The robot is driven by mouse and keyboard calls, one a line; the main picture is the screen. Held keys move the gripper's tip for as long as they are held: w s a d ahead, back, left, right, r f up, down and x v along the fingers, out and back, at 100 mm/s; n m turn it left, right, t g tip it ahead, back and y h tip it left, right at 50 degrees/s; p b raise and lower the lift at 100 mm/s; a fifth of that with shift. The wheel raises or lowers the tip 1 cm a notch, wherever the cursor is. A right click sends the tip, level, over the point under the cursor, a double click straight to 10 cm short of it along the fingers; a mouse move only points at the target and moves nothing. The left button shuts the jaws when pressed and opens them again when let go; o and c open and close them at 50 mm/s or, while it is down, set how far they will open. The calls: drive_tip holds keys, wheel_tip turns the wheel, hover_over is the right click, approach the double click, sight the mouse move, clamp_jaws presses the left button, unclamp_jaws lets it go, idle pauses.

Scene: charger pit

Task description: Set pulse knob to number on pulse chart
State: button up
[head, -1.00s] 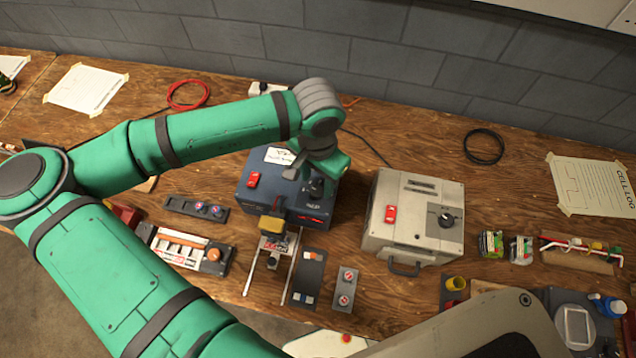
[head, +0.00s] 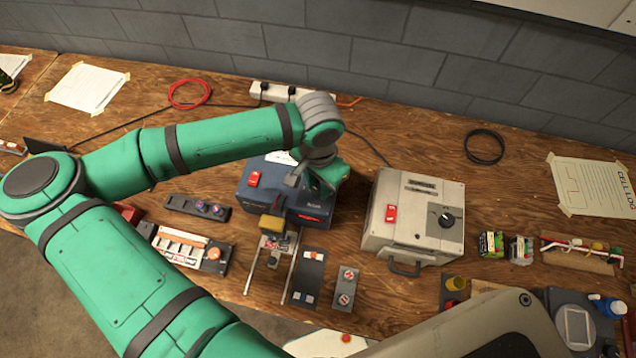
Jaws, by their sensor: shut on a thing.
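A blue charger box (head: 253,202) sits on the bench, with a red switch (head: 255,179) on its top left and a lit red display on its front. My gripper (head: 312,189) is over the right part of its top, shut on the pulse knob, which the gripper hides. The knob's pointer and scale cannot be read. A beige charger box (head: 378,215) to the right has its own black knob (head: 446,220) and a red switch. A taped sheet (head: 88,88) lies far left and a "CELL LOG" sheet (head: 592,187) far right. I cannot tell which is the pulse chart.
A battery tray (head: 190,250), a rail cradle (head: 270,262) and small switch panels stand in front of the blue box. A white power strip (head: 290,92), a red cable coil (head: 188,95) and a black coil (head: 484,146) lie behind. Small batteries (head: 491,244) stand right of the beige box.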

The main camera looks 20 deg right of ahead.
sight(318, 189)
drive_tip(key=shift+m, duration=2.2)
drive_tip(key=o, duration=1.1)
drive_tip(key=shift+c, duration=0.2)
drive_tip(key=shift+s, duration=0.1)
wheel_tip(318, 189, up, 11)
drive_tip(key=shift+f, duration=0.15)
